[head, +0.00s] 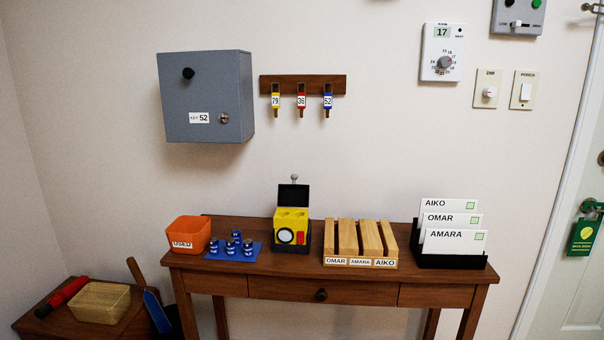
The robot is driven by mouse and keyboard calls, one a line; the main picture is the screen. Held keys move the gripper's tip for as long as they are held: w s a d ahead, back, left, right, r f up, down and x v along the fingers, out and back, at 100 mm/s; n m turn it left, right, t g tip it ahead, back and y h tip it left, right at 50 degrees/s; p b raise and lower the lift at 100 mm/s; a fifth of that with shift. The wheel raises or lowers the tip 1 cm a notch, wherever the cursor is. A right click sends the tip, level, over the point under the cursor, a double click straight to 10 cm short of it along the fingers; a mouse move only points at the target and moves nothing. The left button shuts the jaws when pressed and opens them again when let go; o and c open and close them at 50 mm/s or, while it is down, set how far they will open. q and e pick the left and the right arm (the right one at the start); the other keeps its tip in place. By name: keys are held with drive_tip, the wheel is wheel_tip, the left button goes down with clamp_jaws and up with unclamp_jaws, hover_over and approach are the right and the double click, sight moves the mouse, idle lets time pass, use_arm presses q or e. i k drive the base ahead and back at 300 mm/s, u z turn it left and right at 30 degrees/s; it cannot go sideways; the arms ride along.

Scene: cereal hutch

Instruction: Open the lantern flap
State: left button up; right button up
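The lantern (290,226) is a yellow box on a black base, standing on the wooden console table. A round white lens and a red patch show on its front. Its black flap (293,198) stands upright at the back of the top, with a small grey knob (294,178) at its upper end. The yellow top in front of the flap is uncovered and shows two round recesses, which look empty. Neither of my grippers is in view.
Left of the lantern, several blue cells (231,247) stand on a blue mat (215,257), beside an orange bin (188,235). Wooden slotted blocks (360,240) and a black card holder (450,261) stand to the right. A grey key box (207,97) hangs above.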

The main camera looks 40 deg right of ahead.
sight(293, 194)
drive_tip(key=z, duration=0.7)
drive_tip(key=i, duration=0.75)
drive_tip(key=z, duration=0.4)
